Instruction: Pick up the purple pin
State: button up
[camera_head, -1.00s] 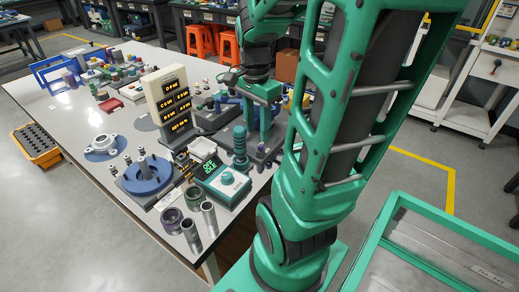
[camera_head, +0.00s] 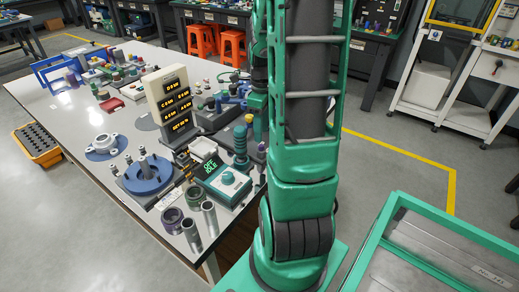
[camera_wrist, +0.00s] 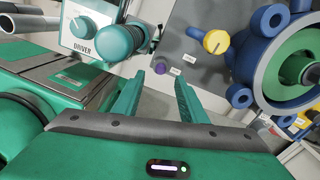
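The purple pin (camera_wrist: 160,68) shows in the wrist view as a small purple round end on a grey plate, beside small white labels. My gripper (camera_wrist: 157,82) is open, with its two green fingers apart and nothing between them. The pin appears just beyond the fingertips, roughly in line with the gap; the distance is hard to judge. In the head view, a small purple spot (camera_head: 261,147) on the bench beside my arm may be the same pin. My gripper is mostly hidden behind my arm there.
A yellow-topped blue post (camera_wrist: 216,42) and a large blue-green flanged part (camera_wrist: 290,65) stand right. The bench (camera_head: 80,110) is crowded in the head view.

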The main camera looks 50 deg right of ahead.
aim_at(262, 145)
jog(key=shift+d+f, duration=0.1)
jog(key=shift+f, duration=2.85)
grip_shut()
